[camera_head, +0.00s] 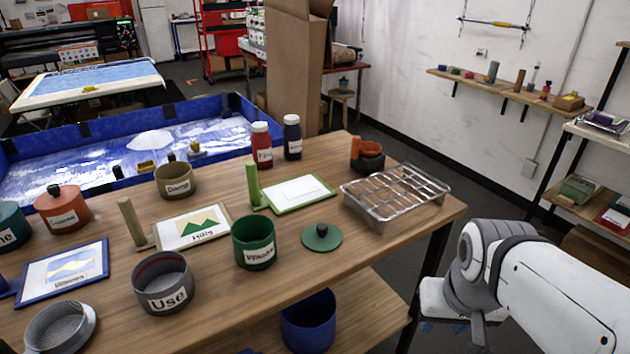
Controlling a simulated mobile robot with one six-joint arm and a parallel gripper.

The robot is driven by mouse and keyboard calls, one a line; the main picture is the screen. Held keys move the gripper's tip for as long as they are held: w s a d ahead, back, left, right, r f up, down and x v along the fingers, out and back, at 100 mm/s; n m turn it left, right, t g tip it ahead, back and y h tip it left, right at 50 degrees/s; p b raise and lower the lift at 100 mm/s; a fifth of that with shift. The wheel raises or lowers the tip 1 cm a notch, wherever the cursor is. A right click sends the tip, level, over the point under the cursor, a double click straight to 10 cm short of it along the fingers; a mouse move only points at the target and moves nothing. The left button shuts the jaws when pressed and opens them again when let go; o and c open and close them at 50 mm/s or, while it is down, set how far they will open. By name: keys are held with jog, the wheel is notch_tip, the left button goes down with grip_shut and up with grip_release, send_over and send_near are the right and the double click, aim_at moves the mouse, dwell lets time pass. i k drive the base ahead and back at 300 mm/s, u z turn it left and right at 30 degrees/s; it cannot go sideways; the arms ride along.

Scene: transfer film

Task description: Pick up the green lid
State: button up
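The green lid (321,237) is a flat round disc with a small dark knob on top. It lies on the wooden table (290,290) near its front edge, right of an open green pot (254,243) with a white label. The lid and the pot stand apart, and nothing covers the lid. My white and grey arm shows at the lower right, beyond the table's right edge and well away from the lid. I cannot make out my gripper's fingers in this view.
Behind the lid lies a green-framed card (297,192). Red (262,145) and dark (292,137) bottles stand at the back. Several pots and framed pictures fill the left. Bare wood surrounds the lid.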

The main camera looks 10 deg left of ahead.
aim_at(318, 238)
jog(key=u, duration=0.3)
jog(key=i, duration=0.7)
jog(key=u, duration=0.3)
jog(key=k, duration=0.85)
jog(key=u, duration=0.2)
jog(key=i, duration=0.85)
jog(key=z, duration=0.1)
